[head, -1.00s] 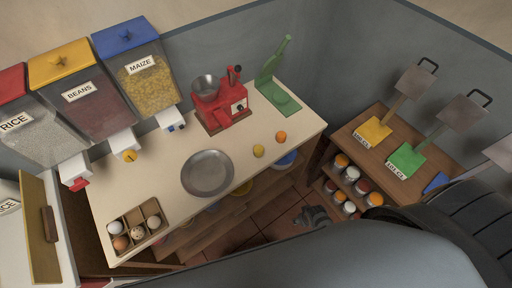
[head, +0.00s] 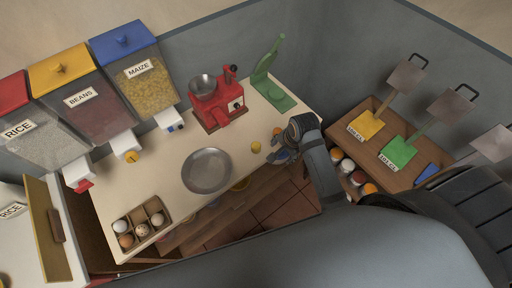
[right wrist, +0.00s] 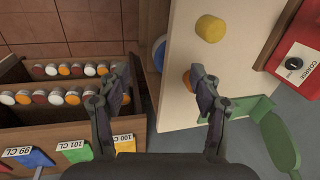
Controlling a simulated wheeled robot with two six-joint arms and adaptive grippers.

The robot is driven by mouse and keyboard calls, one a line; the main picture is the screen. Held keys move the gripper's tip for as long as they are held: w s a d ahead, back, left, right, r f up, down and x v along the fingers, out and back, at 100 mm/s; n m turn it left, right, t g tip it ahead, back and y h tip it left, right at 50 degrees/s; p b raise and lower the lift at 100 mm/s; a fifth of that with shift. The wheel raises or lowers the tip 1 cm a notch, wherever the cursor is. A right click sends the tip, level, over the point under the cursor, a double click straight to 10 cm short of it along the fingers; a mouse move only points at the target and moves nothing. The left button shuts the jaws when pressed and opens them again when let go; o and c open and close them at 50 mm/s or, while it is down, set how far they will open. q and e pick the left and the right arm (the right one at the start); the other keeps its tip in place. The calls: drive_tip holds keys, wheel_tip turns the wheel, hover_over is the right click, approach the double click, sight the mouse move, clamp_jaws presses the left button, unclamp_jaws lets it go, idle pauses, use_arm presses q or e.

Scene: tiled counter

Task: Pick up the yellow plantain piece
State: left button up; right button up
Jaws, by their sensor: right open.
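The yellow plantain piece (head: 256,146) lies on the pale counter top (head: 180,158), near its front edge toward the right end. It also shows in the right wrist view (right wrist: 211,28), near the top, beyond the fingertips. My right gripper (head: 281,150) is at the counter's front edge, just right of the yellow piece and apart from it. In the right wrist view, its fingers (right wrist: 158,75) are spread and empty. An orange piece (right wrist: 187,80) lies on the counter, partly hidden by one finger. My left gripper is not in view.
A metal plate (head: 207,171) lies left of the yellow piece, and an egg box (head: 139,228) sits farther left. A red grinder (head: 217,100) and a green press (head: 270,90) stand behind. A wooden shelf with jars (right wrist: 60,97) stands to the right in the head view.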

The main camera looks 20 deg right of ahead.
drive_tip(key=w+a+m+y, duration=0.2)
drive_tip(key=w+a+m, duration=0.2)
drive_tip(key=w+m, duration=0.55)
drive_tip(key=m, duration=0.3)
hover_over(254, 148)
drive_tip(key=s+d, duration=0.1)
drive_tip(key=d, duration=0.1)
drive_tip(key=shift+n+g, duration=0.25)
drive_tip(key=shift+g, duration=0.15)
drive_tip(key=x, duration=0.4)
drive_tip(key=shift+s+d+f, duration=0.3)
drive_tip(key=shift+s, duration=0.05)
drive_tip(key=shift+p+x, duration=0.7)
drive_tip(key=shift+x, duration=1.9)
drive_tip(key=shift+d, duration=0.15)
drive_tip(key=c, duration=1.2)
drive_tip(key=shift+c, duration=0.2)
